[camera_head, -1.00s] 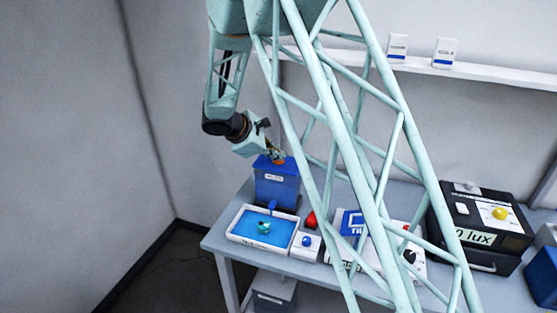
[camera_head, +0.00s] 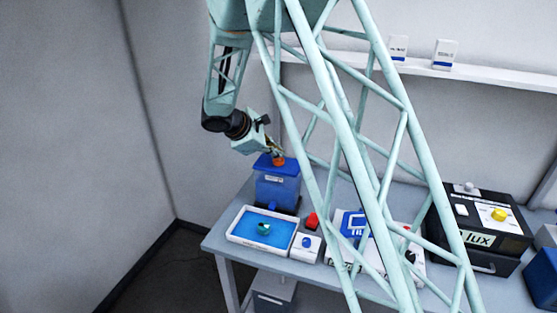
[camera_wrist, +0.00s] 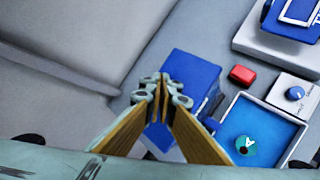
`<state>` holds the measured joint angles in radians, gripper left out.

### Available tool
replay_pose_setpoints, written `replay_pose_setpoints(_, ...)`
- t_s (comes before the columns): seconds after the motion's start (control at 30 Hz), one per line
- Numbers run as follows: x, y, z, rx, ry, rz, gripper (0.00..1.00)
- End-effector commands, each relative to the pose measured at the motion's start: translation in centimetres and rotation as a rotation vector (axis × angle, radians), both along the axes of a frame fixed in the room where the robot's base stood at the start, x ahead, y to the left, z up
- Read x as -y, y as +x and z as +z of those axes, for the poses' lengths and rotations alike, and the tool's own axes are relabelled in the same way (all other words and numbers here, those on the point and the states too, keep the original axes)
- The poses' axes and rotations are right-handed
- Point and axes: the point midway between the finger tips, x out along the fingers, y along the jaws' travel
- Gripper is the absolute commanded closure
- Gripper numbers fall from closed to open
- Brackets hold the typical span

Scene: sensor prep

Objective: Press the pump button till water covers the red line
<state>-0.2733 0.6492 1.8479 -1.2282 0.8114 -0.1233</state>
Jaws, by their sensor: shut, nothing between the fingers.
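My gripper (camera_head: 274,153) is shut and empty, pointing down over the blue container (camera_head: 277,186). It also shows in the wrist view (camera_wrist: 163,82), where its fingers meet over the container's blue top (camera_wrist: 193,75). An orange round part (camera_head: 279,161) shows on the container's lid just under the fingertips; the fingers hide it in the wrist view, and I cannot tell whether they touch it. A white tray (camera_head: 233,235) in front of the container holds blue water (camera_head: 285,232) with a teal piece (camera_head: 264,229) in it. I cannot make out a red line.
Right of the tray are a white box with a blue knob (camera_head: 306,242) and a red block (camera_head: 312,221). A blue-framed device (camera_head: 353,222) stands further right, partly behind my arm's lattice. A black case (camera_head: 490,225) is at the right. A shelf (camera_head: 470,72) runs along the wall.

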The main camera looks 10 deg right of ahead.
Motion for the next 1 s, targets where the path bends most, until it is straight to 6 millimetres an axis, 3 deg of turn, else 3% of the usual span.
replay_pose_setpoints(0.67,0.0,0.0,0.8,0.000,0.000,0.000,1.00)
replay_pose_setpoints(1.0,0.0,0.0,2.7,0.001,0.000,-0.001,1.00)
